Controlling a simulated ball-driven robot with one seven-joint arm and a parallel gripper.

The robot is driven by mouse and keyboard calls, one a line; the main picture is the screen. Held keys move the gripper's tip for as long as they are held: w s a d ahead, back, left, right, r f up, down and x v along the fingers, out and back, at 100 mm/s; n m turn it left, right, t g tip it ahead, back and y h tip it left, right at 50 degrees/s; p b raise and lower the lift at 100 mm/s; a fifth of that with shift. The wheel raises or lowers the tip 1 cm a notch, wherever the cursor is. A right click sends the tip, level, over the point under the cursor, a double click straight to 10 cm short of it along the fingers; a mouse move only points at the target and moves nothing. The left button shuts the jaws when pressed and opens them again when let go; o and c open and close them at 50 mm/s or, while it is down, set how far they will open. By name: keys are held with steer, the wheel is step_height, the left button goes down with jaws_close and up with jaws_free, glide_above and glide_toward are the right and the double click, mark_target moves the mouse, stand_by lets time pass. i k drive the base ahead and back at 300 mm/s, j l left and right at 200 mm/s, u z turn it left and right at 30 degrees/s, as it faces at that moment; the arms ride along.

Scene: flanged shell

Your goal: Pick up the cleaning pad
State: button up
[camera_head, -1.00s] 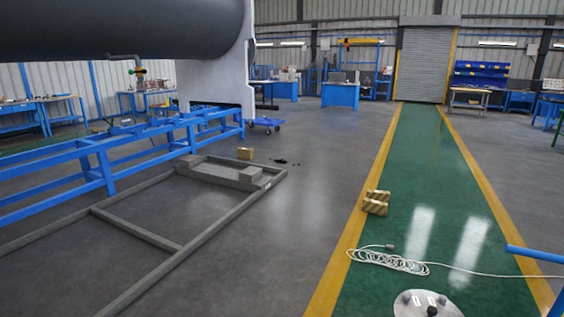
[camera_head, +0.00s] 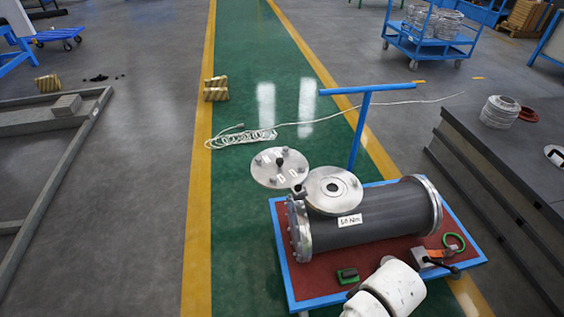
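A small green and black block (camera_head: 347,276), which looks like the cleaning pad, lies on the red top of a blue-framed cart (camera_head: 375,258), near its front edge. It is left of the white rounded links of my arm at the bottom. A grey flanged shell (camera_head: 365,217) lies across the cart behind the block, with a round flange face on top and a round lid beside it on the left. I cannot make out my gripper's fingers; the pad lies apart from the visible arm.
A green ring (camera_head: 453,241) and a small grey block with an orange and black part (camera_head: 437,259) are on the cart's right side. A dark bench (camera_head: 510,165) stands at the right. A white cable (camera_head: 245,137) lies coiled on the green lane.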

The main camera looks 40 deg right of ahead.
mark_target(351, 276)
steer(key=k+j+z, duration=0.2)
steer(key=k+z, duration=0.25)
steer(key=k+j+z, duration=0.1)
steer(key=k+z, duration=0.2)
steer(key=z, duration=0.15)
